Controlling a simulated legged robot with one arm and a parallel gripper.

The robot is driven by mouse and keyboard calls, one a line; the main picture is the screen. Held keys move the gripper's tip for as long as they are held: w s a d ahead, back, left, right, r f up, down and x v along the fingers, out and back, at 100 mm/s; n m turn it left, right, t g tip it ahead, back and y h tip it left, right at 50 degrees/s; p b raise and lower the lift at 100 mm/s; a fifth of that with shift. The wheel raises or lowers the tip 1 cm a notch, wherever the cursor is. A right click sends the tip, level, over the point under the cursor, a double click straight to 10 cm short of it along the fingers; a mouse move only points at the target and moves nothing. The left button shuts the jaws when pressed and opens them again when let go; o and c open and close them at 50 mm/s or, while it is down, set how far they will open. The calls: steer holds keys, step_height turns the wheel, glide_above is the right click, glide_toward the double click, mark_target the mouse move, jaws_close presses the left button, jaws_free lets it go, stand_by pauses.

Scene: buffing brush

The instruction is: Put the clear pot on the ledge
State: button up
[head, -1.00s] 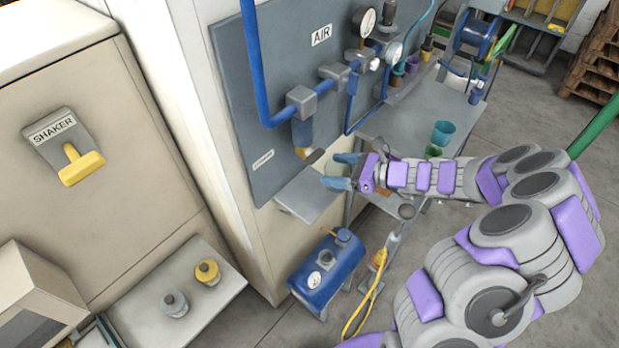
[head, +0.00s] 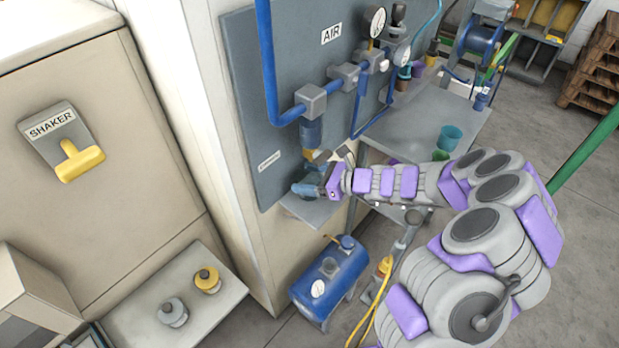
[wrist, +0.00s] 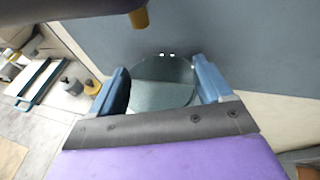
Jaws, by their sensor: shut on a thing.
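The clear pot (wrist: 162,85) is a see-through round vessel between the two blue fingers of my gripper (wrist: 162,88) in the wrist view. My gripper (head: 304,183) is shut on it. In the head view the pot is hard to make out behind the fingers. The ledge (head: 318,212) is a small grey shelf at the foot of the blue-grey AIR panel (head: 270,120). My gripper is over the ledge and covers much of it. I cannot tell whether the pot touches the ledge.
A blue air filter with a yellow tip (wrist: 139,17) hangs from the panel close above my gripper. A blue tank (head: 328,278) stands below the ledge. A grey bench (head: 415,120) with cups is to the right. A shaker cabinet (head: 110,150) is at left.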

steer(key=o, duration=0.9)
steer(key=shift+d, duration=0.4)
steer(key=shift+o, duration=0.2)
steer(key=shift+a+r, duration=0.1)
steer(key=shift+s+d+r, duration=0.1)
steer(key=shift+d, duration=0.15)
steer(key=p+v, duration=0.3)
steer(key=v, duration=0.8)
steer(key=shift+d, duration=0.2)
steer(key=shift+s, duration=0.15)
